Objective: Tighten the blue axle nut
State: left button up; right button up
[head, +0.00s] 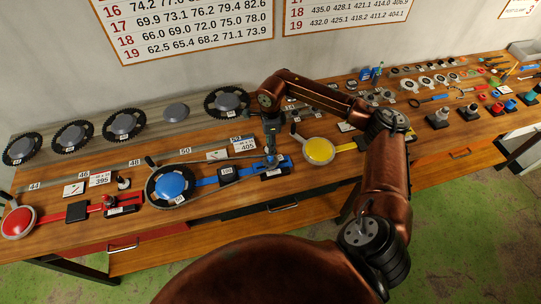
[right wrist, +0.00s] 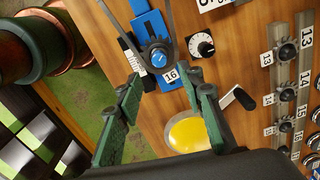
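The blue axle nut (right wrist: 159,58) shows in the right wrist view as a small blue disc at the centre of a dark cog, beside a label reading 16. The cog sits on the blue fixture (right wrist: 152,24), with a chain around it. In the head view the blue fixture (head: 205,181) runs right from a large chainring with a blue disc (head: 171,185). My right gripper (right wrist: 168,88) is open and empty, its green-padded fingers apart, pointing at the cog. In the head view the right gripper (head: 271,150) hangs over the fixture's right end, partly hiding the nut. My left gripper is not in view.
A red fixture (head: 77,211) lies to the left and a yellow disc (head: 320,150) to the right. In the right wrist view a black-and-white dial (right wrist: 202,46) and a crank handle (right wrist: 238,98) lie near the gripper. Several chainrings line the back; small parts fill the right side.

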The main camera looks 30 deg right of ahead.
aim_at(270, 157)
jog(key=shift+f+p, duration=0.8)
jog(key=shift+f, duration=3.05)
grip_shut()
